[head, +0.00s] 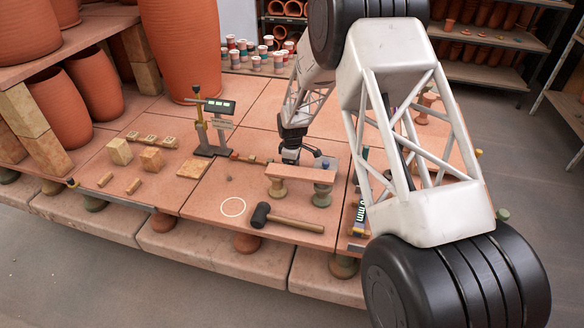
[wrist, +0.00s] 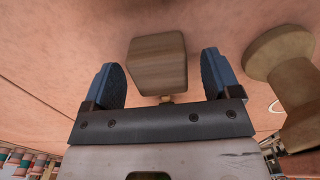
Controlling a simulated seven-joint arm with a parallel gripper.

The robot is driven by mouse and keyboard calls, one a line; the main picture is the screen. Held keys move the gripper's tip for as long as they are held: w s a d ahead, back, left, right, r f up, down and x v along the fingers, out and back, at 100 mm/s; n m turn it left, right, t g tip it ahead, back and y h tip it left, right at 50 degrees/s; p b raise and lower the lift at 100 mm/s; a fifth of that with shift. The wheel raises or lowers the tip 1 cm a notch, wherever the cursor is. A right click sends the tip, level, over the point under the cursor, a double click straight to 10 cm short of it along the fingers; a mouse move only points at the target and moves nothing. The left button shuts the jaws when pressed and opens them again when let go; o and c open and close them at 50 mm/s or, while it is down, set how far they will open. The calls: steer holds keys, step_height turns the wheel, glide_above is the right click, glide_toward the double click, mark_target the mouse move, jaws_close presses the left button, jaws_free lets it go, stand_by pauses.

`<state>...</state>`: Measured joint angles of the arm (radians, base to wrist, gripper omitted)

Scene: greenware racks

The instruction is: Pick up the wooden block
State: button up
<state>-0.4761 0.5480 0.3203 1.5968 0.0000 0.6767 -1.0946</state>
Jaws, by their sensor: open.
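In the wrist view a brown wooden block (wrist: 157,63) with visible grain lies between and slightly beyond the fingertips of my gripper (wrist: 163,78). The two blue-padded fingers are open on either side of it. A gap shows on the right; on the left the finger edge looks very close, and I cannot tell if it touches. In the head view my gripper (head: 310,160) is low over the tiled table, just behind a raised plank (head: 300,173). I cannot make out the block between the fingers there; the plank and gripper seem to hide it.
The plank rests on clay spools; one spool (wrist: 285,65) stands close right of my gripper in the wrist view. A mallet (head: 285,218) lies in front. A scale (head: 212,125), a pale block (head: 119,151) and a tan block (head: 151,159) stand left.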

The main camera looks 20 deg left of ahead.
steer(key=shift+f, duration=0.45)
steer(key=c, duration=1)
steer(key=shift+r, duration=5)
